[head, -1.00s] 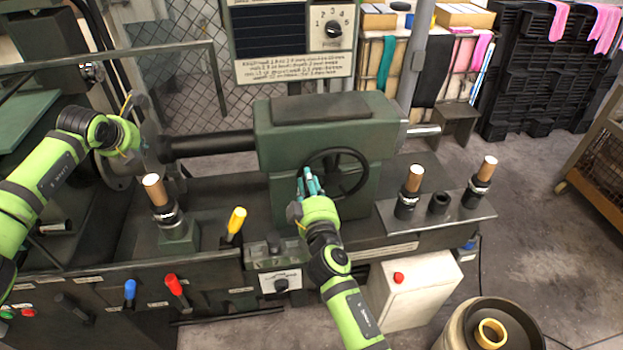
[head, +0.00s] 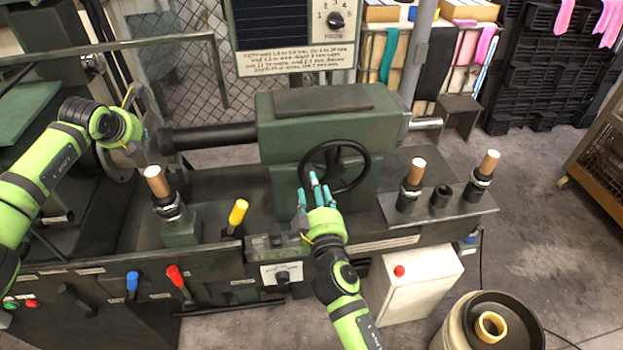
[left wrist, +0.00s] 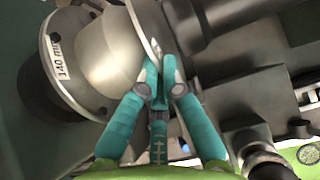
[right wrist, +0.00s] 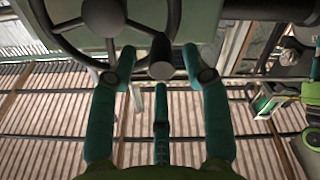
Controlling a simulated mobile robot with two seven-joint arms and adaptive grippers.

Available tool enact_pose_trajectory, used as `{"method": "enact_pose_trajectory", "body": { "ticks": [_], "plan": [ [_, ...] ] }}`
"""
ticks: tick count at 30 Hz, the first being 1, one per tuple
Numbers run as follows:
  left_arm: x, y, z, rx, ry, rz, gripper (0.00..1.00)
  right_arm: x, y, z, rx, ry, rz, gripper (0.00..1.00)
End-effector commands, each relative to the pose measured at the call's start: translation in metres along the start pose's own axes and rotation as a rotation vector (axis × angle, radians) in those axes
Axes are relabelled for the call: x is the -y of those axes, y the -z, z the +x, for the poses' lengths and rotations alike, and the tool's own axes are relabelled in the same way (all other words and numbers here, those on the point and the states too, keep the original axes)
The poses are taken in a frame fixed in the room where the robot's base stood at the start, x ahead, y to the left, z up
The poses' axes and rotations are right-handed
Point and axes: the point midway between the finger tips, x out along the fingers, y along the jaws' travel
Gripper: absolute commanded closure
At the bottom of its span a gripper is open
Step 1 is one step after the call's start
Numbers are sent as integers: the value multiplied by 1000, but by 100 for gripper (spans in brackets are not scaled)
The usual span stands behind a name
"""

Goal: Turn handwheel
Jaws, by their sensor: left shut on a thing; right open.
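The black handwheel (head: 335,166) is on the front of the green tailstock (head: 315,122). In the right wrist view its rim and grey hub (right wrist: 103,17) show at the upper left. My right gripper (head: 314,182) is open at the wheel's lower edge. In the right wrist view, a dark rounded knob (right wrist: 161,66) appears between the spread teal fingers; I cannot tell whether they touch it. My left gripper (head: 146,143) is at the left by the spindle.
A yellow-knobbed lever (head: 237,215) and a tool post with a wooden handle (head: 160,190) stand left of the wheel. Wood-handled tools (head: 412,185) stand on the shelf at right. A white box (head: 420,285) and a barrel (head: 485,325) are below at right.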

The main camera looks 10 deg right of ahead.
Motion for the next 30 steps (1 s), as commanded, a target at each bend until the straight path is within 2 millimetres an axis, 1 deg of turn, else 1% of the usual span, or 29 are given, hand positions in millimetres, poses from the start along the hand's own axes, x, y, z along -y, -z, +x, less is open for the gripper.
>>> {"method": "enact_pose_trajectory", "body": {
  "ticks": [1, 3, 6, 9, 15, 16, 17, 18, 19, 23, 26, 27, 30],
  "plan": [
    [0, -1, 0, 2, 0, 0, 100, 0, 0, -8, 1, 1, 3, 51],
    [0, -1, 0, 2, 0, 0, 100, 0, 0, -17, 0, 1, 2, 51],
    [0, -1, 0, 2, 0, 0, 100, 0, 0, -24, -1, 0, 1, 51],
    [0, -1, 0, 2, 0, 0, 100, 0, 0, -27, 0, 1, 1, 51],
    [0, -1, 0, 2, 0, 0, 100, 0, 0, -27, -1, 0, 1, 51],
    [0, -1, 0, 2, 0, 0, 100, 0, 0, -27, -1, 0, 1, 59],
    [0, -1, 0, 2, 0, 0, 100, 0, 0, -27, 0, 0, 1, 71],
    [0, -1, 0, 2, 0, 0, 100, -1, 0, -26, 3, -2, 2, 87],
    [0, -1, 0, 2, 0, 0, 100, -2, 0, -25, 8, -5, 3, 99],
    [0, -1, 0, 2, 0, 0, 100, -13, -6, -17, 68, -33, 24, 100],
    [0, -1, 0, 2, 0, 0, 100, -27, -17, -8, 165, -64, 54, 100],
    [0, -1, 0, 2, 0, 0, 100, -42, -15, -1, 201, -91, 101, 100],
    [0, -1, 0, 2, 0, 0, 100, -75, -6, 14, 294, -137, 266, 100]
  ]
}}
